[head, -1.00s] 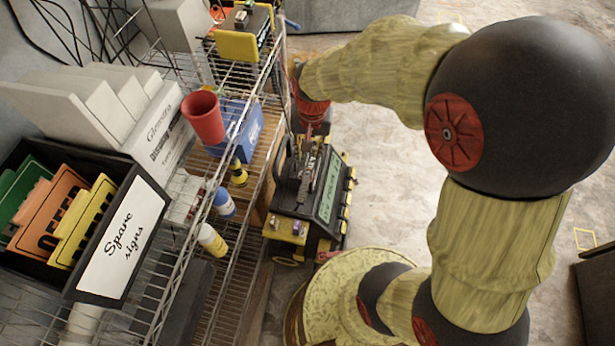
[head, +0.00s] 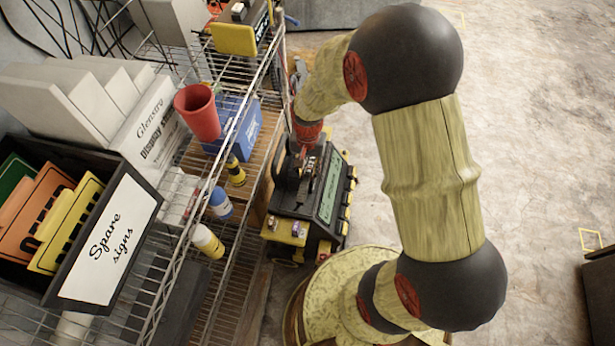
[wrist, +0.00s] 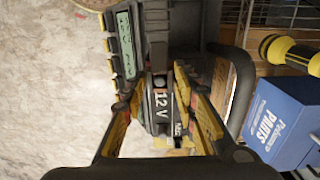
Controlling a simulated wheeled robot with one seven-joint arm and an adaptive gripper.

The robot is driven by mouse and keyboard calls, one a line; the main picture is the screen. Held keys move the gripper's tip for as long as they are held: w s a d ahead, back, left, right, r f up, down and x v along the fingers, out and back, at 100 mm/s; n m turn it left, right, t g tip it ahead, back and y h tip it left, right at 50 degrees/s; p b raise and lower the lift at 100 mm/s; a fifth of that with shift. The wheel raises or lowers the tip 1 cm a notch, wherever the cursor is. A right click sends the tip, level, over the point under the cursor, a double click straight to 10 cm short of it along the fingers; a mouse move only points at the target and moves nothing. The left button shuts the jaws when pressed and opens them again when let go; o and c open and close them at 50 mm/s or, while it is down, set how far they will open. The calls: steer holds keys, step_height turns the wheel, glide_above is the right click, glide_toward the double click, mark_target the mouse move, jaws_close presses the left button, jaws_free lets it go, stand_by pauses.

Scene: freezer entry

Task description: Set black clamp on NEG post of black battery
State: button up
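The black battery (wrist: 161,108) shows between my fingers in the wrist view, with "12 V" on its face. A partly legible "NEG" label (wrist: 178,129) is at its lower right. My gripper (wrist: 157,80) has its two yellow-and-black fingers apart, one on each side of the battery in the picture. I see nothing clearly pinched between them. A dark bar (wrist: 155,32) lies just beyond the fingertips; I cannot tell whether it is the black clamp. The NEG post is not clearly visible. In the head view my gripper (head: 304,152) reaches down over the black-and-yellow unit (head: 313,228), hiding part of its top.
A wire shelf rack (head: 262,95) stands close on the left. It holds a red cup (head: 197,112), a blue parts box (head: 243,128), bottles (head: 207,241) and a black sign bin (head: 112,240). A black curved handle (wrist: 243,85) rises beside the right finger. Open floor lies right.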

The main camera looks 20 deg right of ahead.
steer(key=shift+f, duration=0.3)
steer(key=shift+r, duration=0.1)
steer(key=shift+c, duration=1.2)
jaws_close()
